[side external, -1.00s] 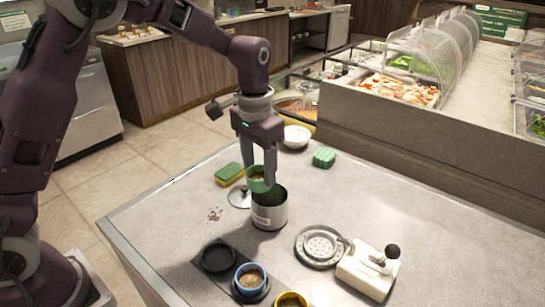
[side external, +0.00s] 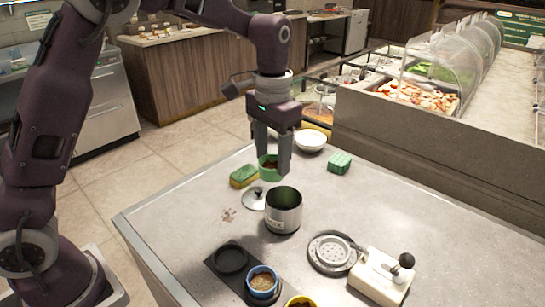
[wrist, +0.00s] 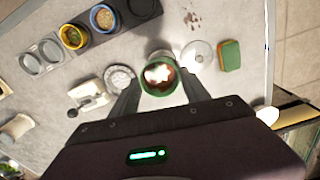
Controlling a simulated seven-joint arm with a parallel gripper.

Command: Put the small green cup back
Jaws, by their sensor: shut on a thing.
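My gripper (side external: 271,170) is shut on the small green cup (side external: 267,162) and holds it in the air, behind and above the metal pot (side external: 283,219). In the wrist view the green cup (wrist: 146,84) sits between my fingers, with reddish and bright white contents inside. A dark tray with wells (side external: 213,265) lies at the front of the table. Its end well (side external: 231,259) is empty. A blue cup (side external: 262,271) with grainy contents and a yellow cup (side external: 289,304) stand in wells beside it. The wrist view shows two more empty wells (wrist: 31,64) past the yellow cup.
A lid (side external: 249,203) and a green-yellow sponge (side external: 243,176) lie left of the pot. A round perforated plate (side external: 332,251) and a white lever device (side external: 379,281) stand to the right. A green block (side external: 340,162) and a white bowl (side external: 311,140) are at the back.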

